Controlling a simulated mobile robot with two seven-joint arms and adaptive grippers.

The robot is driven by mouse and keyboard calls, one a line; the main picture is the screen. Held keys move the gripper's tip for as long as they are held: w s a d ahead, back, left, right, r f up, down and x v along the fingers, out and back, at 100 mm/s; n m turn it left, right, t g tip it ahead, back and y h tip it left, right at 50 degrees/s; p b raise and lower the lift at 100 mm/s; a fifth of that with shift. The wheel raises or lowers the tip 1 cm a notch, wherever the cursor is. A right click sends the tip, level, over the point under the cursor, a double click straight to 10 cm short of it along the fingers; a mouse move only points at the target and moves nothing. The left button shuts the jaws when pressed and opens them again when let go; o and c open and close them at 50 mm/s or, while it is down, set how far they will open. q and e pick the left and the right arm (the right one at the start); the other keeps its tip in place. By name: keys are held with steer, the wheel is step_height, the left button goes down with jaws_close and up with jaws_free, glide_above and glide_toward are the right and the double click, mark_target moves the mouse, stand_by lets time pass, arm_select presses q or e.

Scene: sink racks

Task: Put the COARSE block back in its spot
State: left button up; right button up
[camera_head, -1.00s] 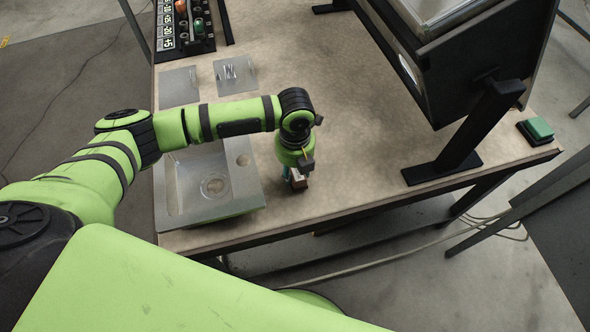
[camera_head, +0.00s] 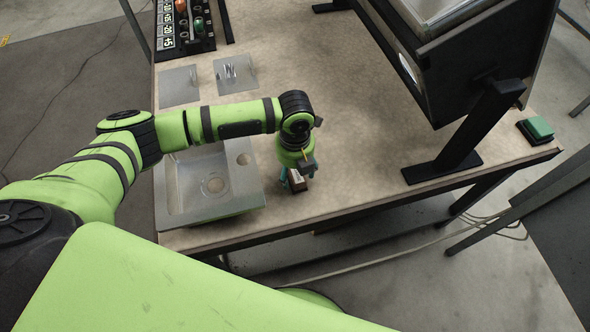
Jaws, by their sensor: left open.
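A small dark brown block with a pale face (camera_head: 299,181) is on the table just right of the sink, near the front edge. I cannot read any label on it, so I cannot tell whether it is the COARSE block. My left gripper (camera_head: 292,183) points down at this block and is open, with teal fingertips beside it. The gripper partly hides the block, and I cannot tell whether the fingers touch it. My right gripper is out of view.
A metal sink (camera_head: 250,196) lies left of the gripper. Two metal plates (camera_head: 179,87) lie behind it, and a black labelled rack (camera_head: 186,45) stands at the back left. A black-framed machine (camera_head: 470,75) and a green pad (camera_head: 539,128) are on the right. The table middle is clear.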

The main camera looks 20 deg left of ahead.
mark_target(294, 171)
arm_select(q)
step_height(294, 171, up, 12)
steer(key=b, duration=0.1)
steer(key=shift+f, duration=0.25)
stand_by(0.9)
